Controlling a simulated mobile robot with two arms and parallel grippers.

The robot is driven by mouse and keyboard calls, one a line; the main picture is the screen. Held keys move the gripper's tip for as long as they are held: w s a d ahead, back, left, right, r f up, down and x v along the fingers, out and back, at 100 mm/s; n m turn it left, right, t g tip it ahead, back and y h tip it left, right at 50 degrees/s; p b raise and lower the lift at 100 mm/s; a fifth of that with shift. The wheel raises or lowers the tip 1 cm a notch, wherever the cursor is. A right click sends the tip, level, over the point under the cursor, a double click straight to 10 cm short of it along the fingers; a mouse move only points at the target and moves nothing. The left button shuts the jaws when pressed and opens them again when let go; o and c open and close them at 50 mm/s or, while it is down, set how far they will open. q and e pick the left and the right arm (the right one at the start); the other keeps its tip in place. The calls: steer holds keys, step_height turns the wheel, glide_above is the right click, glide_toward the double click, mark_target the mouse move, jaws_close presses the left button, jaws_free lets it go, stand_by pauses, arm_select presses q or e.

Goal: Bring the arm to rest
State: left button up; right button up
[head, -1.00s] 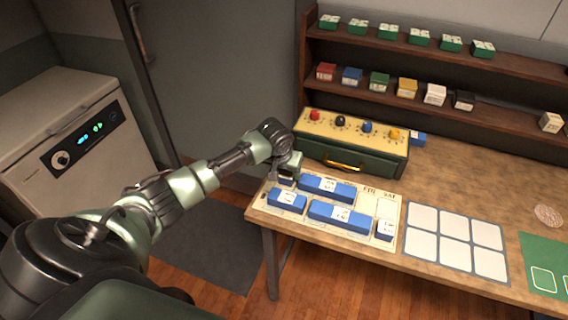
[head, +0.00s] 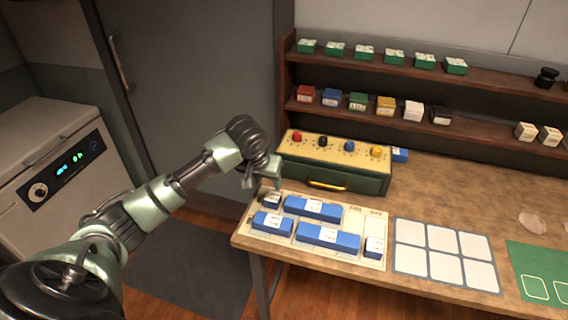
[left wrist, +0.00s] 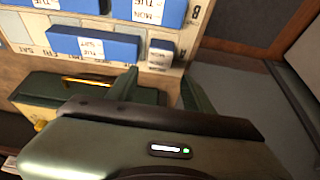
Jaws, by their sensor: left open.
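My left gripper (head: 262,180) is open and empty in the head view, just above the back left corner of the day-marked board (head: 370,257). Its two fingers also show apart in the left wrist view (left wrist: 160,88). Longer blue blocks (head: 312,209) lie on the same board. My right gripper is not in view.
A green box with a cream top and coloured knobs (head: 335,170) stands close behind the board, right of my gripper. Shelves (head: 470,132) with small boxes rise behind. A white-celled mat (head: 445,251) lies to the right. A cabinet (head: 50,165) stands left; floor (head: 190,260) is free between.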

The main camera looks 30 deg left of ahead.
arm_select(q)
steer(key=s+d+f+m, duration=0.1)
steer(key=s+d+f, duration=0.1)
steer(key=d, duration=0.1)
steer(key=s+d+f+m, duration=0.1)
steer(key=s+d+f, duration=0.2)
steer(key=s+d+f+m+h, duration=0.1)
steer(key=s+d+f, duration=0.1)
steer(key=d, duration=0.1)
steer(key=shift+s+d+f, duration=0.15)
steer(key=shift+d+f, duration=0.05)
steer(key=shift+f, duration=0.15)
steer(key=s+d+f+m, duration=0.1)
steer(key=s+d, duration=0.2)
steer(key=s, duration=0.8)
steer(key=s+d+f+m, duration=0.1)
steer(key=s+d, duration=0.3)
steer(key=s, duration=0.8)
step_height(320, 180, down, 26)
steer(key=g+b, duration=0.2)
steer(key=s+a+f+g+b, duration=0.1)
steer(key=s+a+f, duration=0.2)
steer(key=s+f, duration=1.4)
step_height(320, 180, down, 3)
steer(key=shift+r, duration=0.15)
